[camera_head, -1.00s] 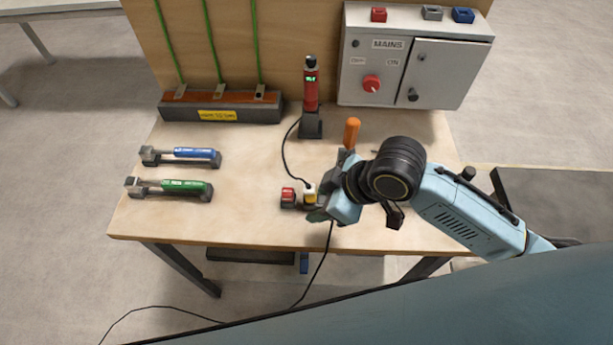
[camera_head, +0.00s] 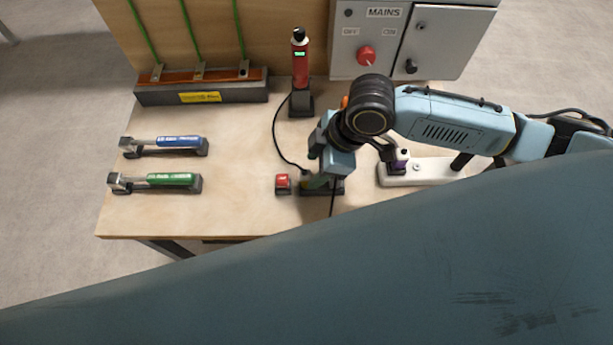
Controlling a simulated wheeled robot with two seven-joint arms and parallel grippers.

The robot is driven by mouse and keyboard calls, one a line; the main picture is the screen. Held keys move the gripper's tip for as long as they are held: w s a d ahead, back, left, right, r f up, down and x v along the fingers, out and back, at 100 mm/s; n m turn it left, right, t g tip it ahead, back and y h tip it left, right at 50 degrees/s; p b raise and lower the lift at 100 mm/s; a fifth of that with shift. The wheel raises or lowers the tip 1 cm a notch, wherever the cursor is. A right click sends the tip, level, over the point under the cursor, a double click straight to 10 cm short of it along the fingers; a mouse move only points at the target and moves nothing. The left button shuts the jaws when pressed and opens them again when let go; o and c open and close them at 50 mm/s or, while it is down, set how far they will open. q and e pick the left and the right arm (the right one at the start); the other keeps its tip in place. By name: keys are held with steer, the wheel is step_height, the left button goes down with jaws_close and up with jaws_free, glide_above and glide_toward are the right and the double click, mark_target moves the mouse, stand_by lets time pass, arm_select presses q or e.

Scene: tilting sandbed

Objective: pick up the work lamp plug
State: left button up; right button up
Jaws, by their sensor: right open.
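My right gripper (camera_head: 318,182) points down at the front of the workbench, with its jaws open. It is right over a small dark holder (camera_head: 337,188) and hides most of it. A black cable (camera_head: 279,143) runs from the dock of a red tool to this spot. The plug at its end, pale and yellow, is almost wholly covered by the gripper. I cannot tell whether the fingers touch it. A second plug, purple and dark (camera_head: 401,161), stands on a white socket strip (camera_head: 428,173) to the right, partly behind my arm. My left gripper is not in view.
A red block (camera_head: 282,183) sits just left of the gripper. The red tool (camera_head: 300,62) stands upright behind. Blue (camera_head: 180,141) and green (camera_head: 172,179) handled tools lie at left. The MAINS cabinet (camera_head: 384,40) is at back. A large blue-grey surface hides the foreground.

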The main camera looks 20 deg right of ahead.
mark_target(310, 172)
steer(key=shift+x, duration=2.8)
steer(key=shift+w+d, duration=0.1)
steer(key=shift+w, duration=0.05)
jaws_close()
